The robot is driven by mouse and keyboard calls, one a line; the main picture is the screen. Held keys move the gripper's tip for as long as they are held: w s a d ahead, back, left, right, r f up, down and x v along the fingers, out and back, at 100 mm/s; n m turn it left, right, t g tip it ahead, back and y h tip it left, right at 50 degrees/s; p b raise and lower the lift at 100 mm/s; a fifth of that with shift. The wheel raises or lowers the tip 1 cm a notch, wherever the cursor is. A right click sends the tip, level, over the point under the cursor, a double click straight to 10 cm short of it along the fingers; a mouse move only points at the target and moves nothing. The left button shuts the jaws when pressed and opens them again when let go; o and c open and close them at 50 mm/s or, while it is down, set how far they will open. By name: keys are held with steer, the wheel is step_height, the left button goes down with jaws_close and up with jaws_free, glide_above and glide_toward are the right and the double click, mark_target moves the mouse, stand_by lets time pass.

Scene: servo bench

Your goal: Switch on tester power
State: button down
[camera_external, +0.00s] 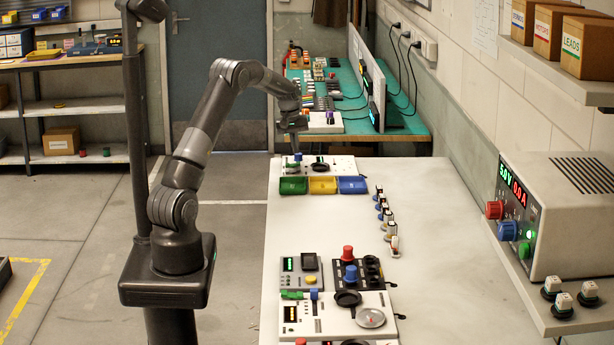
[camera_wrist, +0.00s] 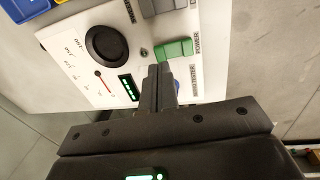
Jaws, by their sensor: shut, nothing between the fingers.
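The white tester panel (camera_external: 335,162) lies at the far end of the bench, and it fills the upper middle of the wrist view (camera_wrist: 70,52). A green switch (camera_wrist: 174,48) sits beside the word POWER near its edge; I cannot tell which way it is set. The panel also has a black dial knob (camera_wrist: 107,43), a red pointer on a scale, and a lit green display (camera_wrist: 128,86). My gripper (camera_wrist: 161,72) is shut and empty over the panel, its tips just below the green switch in the picture. A blue part (camera_wrist: 177,84) is mostly hidden behind the fingers. In the external view my gripper (camera_external: 296,148) points down at the panel's left side.
Green (camera_external: 293,186), yellow (camera_external: 322,185) and blue (camera_external: 352,185) bins stand in front of the panel. Several small servos line the bench's middle. Other control boxes (camera_external: 340,312) stand at the near end. A power supply (camera_external: 560,215) stands at right.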

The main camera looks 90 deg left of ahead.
mark_target(298, 163)
steer(key=shift+w+f, duration=0.15)
steer(key=shift+f, duration=0.75)
steer(key=shift+w+f, duration=0.1)
steer(key=shift+f, duration=0.75)
steer(key=shift+w+f+g, duration=0.1)
steer(key=shift+f+g, duration=0.15)
steer(key=shift+g, duration=0.05)
steer(key=shift+s+r, duration=0.3)
steer(key=shift+s, duration=0.5)
